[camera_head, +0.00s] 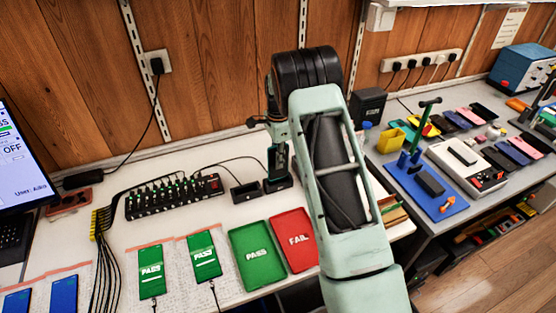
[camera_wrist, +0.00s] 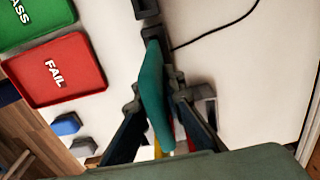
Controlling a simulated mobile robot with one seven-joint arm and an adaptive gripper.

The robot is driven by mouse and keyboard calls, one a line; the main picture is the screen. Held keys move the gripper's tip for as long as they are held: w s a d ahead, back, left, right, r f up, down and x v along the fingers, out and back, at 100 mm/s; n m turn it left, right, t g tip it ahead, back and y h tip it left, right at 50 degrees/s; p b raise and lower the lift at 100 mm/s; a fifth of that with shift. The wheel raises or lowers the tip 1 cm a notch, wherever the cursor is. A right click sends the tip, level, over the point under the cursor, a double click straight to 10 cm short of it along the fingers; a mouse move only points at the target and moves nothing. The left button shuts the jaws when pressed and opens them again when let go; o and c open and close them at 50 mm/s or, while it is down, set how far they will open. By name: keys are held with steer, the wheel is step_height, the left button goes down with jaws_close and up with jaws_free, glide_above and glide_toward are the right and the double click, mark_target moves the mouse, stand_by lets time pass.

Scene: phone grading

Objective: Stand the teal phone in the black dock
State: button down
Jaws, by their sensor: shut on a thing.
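My gripper (camera_wrist: 157,97) is shut on the teal phone (camera_wrist: 154,88), with one finger on each side. In the wrist view the phone shows nearly edge-on, its far end at a dark dock (camera_wrist: 166,34). I cannot tell whether that end is seated in it or just above it. In the head view my gripper (camera_head: 277,158) points down over the right one of two small black docks (camera_head: 278,184); the phone is mostly hidden there by the gripper and arm. The other black dock (camera_head: 245,192) stands empty just to the left.
A green PASS tray (camera_head: 257,283) and a red FAIL tray (camera_head: 293,264) lie in front of the docks. A black charging hub (camera_head: 172,198) with several plugs stands to the left. Thin cables run behind the docks. The right bench holds a blue fixture (camera_head: 423,207).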

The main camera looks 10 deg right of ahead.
steer(key=shift+f+b, duration=0.35)
steer(key=shift+f, duration=0.2)
steer(key=shift+f, duration=0.1)
steer(key=shift+f+b, duration=0.5)
steer(key=shift+f, duration=0.05)
steer(key=shift+f, duration=0.1)
stand_by(0.5)
steer(key=shift+f+b, duration=0.5)
steer(key=shift+f, duration=0.1)
steer(key=c, duration=2)
jaws_free()
steer(key=shift+o, duration=0.2)
steer(key=shift+r, duration=0.2)
